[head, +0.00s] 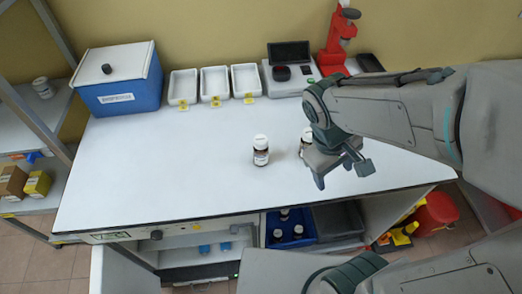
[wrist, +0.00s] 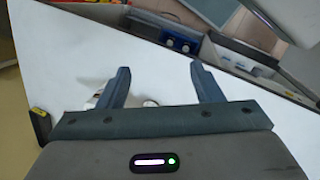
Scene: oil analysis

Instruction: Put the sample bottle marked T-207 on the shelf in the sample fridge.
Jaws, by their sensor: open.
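Two dark bottles with white caps and white labels stand upright on the white bench. The left bottle (head: 260,151) is in clear view, but its label is too small to read. The right bottle (head: 305,142) is partly hidden behind my gripper (head: 342,173), so I cannot tell which is T-207. My gripper is open over the bench, just right of the right bottle. In the wrist view, a white cap (wrist: 150,103) shows low between the spread fingers, mostly hidden by the gripper body. The open compartment under the bench, apparently the sample fridge (head: 185,256), has a shelf with blue items.
A blue crate (head: 312,230) with several bottles sits under the bench, right of the fridge. A blue cooler box (head: 120,92), white trays (head: 215,82), an instrument (head: 290,76) and a red device (head: 338,42) line the back. The bench front is clear.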

